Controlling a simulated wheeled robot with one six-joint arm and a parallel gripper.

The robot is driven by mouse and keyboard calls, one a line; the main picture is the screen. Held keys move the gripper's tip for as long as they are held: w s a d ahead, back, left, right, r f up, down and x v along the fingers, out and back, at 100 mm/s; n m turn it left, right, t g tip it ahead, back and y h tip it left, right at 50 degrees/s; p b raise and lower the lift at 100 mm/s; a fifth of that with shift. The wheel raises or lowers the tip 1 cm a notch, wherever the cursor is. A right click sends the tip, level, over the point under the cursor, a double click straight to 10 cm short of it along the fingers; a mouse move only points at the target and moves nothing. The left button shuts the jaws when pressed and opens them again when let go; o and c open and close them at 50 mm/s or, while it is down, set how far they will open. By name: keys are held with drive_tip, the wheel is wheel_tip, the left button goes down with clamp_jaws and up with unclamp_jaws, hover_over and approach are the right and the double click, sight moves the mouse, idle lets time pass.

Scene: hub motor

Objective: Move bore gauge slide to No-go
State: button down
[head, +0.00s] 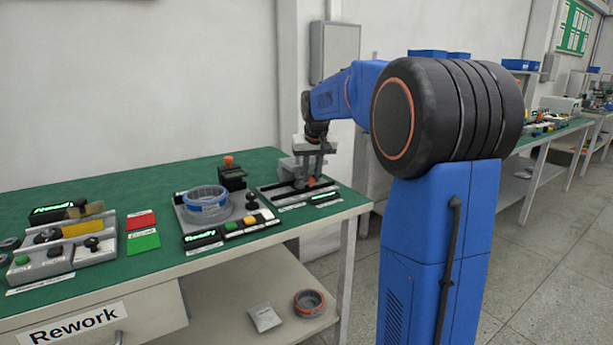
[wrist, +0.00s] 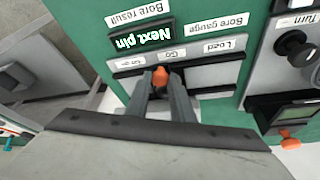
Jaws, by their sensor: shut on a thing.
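The bore gauge (wrist: 213,75) is a grey block with a slot and the labels "Load", "Go" and one that reads like "No-go" (wrist: 132,62), upside down in the wrist view. In the head view the gauge (head: 271,192) is at the table's right end. My gripper (wrist: 163,82) is shut on the slide's orange knob (wrist: 161,74). The knob stands by the "Go" label (wrist: 172,54), slightly toward the "No-go" side. In the head view my gripper (head: 313,165) points down over the gauge, with the orange knob (head: 311,182) low between its fingers.
A fixture with a clear blue ring (head: 207,203) and a black knob stands to the left in the head view. A small dark block with an orange top (head: 231,175) stands behind it. The table edge is close on the right.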

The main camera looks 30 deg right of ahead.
drive_tip(key=d, duration=0.6)
drive_tip(key=shift+w+d, duration=0.1)
drive_tip(key=shift+d, duration=0.05)
drive_tip(key=c, duration=1.5)
unclamp_jaws()
drive_tip(key=shift+d, duration=0.15)
drive_tip(key=shift+c, duration=0.2)
drive_tip(key=shift+r, duration=0.1)
drive_tip(key=v, duration=1.7)
